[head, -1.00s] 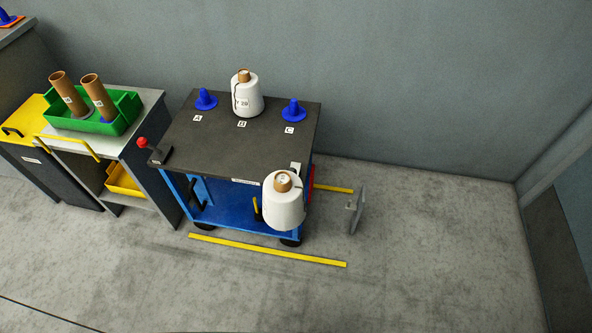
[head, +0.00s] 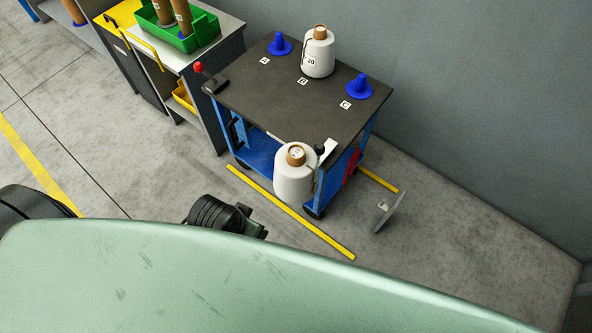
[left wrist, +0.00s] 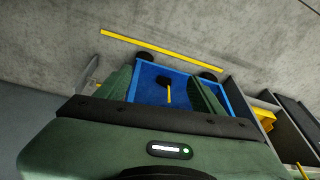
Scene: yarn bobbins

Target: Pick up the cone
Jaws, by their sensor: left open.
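One white yarn cone (head: 318,54) with a brown core and a "20" label stands upright at spot B on the dark cart top. A second white cone (head: 293,180), also with a brown core, shows upright at the cart's near right corner; what supports it is hidden. My left gripper (left wrist: 161,76) is open and empty in the left wrist view, its two green fingers apart over the view of the cart's blue lower part (left wrist: 150,82). No cone shows in that view. My right gripper is not in view.
Blue pegs (head: 280,45) and (head: 359,88) stand at A and C. A green bin (head: 205,27) with brown tubes is at left. A grey plate (head: 387,211) stands right of the cart. My green arm covers the bottom.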

